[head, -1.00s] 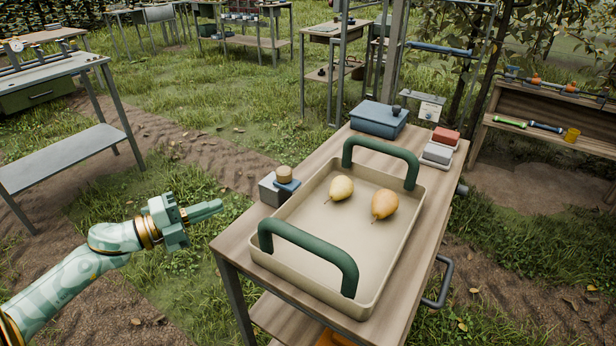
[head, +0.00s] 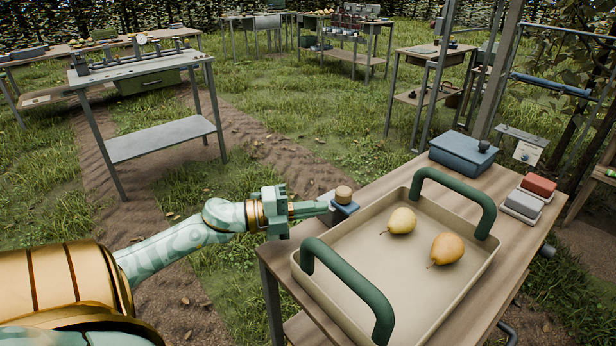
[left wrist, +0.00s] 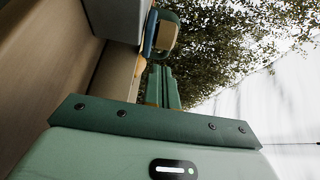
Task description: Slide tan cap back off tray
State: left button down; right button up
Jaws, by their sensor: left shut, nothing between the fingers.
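My left gripper (head: 325,207) is shut and empty. My right gripper is out of view.
A blue box (head: 464,153) and red and grey blocks (head: 538,186) stand behind. Grass lies left of the table.

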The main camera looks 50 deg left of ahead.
aim_at(341, 205)
pick_arm(q)
jog(key=b+x, duration=0.1)
jog(key=x, duration=0.4)
jog(key=shift+w+d, duration=0.2)
jog(key=shift+w, duration=0.1)
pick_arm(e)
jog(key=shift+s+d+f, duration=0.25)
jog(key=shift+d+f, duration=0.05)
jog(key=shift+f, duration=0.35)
pick_arm(q)
jog(key=a+b, duration=0.1)
jog(key=a, duration=0.3)
jog(key=shift+w, duration=0.2)
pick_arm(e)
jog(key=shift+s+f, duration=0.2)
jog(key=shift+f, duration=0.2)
pick_arm(q)
jog(key=shift+s+a, duration=0.1)
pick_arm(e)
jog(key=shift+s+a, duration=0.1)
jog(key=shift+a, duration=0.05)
